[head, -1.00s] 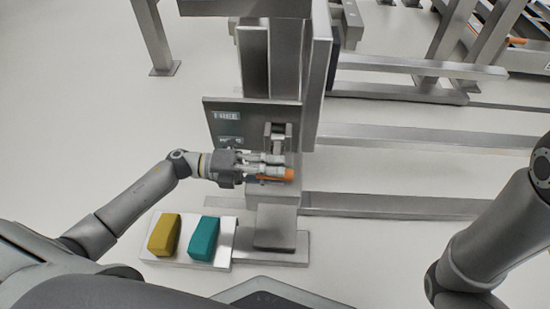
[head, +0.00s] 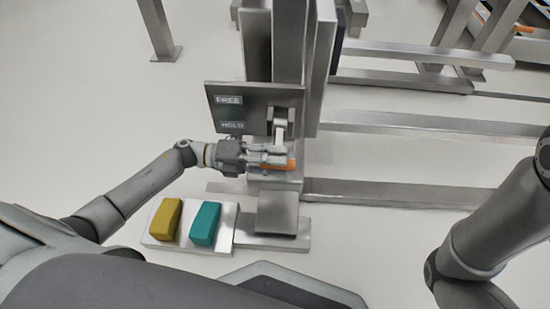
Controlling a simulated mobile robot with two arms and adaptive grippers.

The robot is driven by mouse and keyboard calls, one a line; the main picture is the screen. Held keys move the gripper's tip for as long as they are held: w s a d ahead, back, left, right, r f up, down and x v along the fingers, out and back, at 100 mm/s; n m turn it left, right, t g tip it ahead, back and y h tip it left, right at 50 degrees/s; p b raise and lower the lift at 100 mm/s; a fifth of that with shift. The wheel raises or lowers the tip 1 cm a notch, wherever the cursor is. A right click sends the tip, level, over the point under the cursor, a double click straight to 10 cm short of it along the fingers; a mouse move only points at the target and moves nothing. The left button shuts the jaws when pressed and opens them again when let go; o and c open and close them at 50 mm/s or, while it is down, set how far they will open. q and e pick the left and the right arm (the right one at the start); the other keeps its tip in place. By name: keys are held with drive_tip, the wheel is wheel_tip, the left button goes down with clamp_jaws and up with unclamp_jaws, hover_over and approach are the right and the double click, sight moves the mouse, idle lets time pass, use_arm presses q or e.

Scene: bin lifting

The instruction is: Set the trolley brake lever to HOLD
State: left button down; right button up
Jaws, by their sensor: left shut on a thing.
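The brake lever's orange handle (head: 291,165) sticks out from the front of the metal post, low beneath its bracket (head: 281,122). My left gripper (head: 275,160) comes in from the left and is shut on the handle, with its fingers covering part of it. The label plate (head: 259,95) beside the lever carries two signs, an upper one reading FREE (head: 229,100) and a lower one reading HOLD (head: 231,126). The handle sits below the level of the lower sign. My right gripper is out of view; only my right arm shows at the right edge.
A white tray (head: 226,262) on the floor below holds a yellow block (head: 165,219) and a teal block (head: 204,223). Metal rails (head: 420,122) run off to the right of the post. The floor to the left is open.

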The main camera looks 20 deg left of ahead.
use_arm(q)
drive_tip(key=shift+w+a+f+t, duration=0.15)
drive_tip(key=shift+w+t, duration=0.1)
drive_tip(key=shift+t, duration=0.05)
drive_tip(key=c, duration=1.4)
unclamp_jaws()
drive_tip(key=v, duration=1.2)
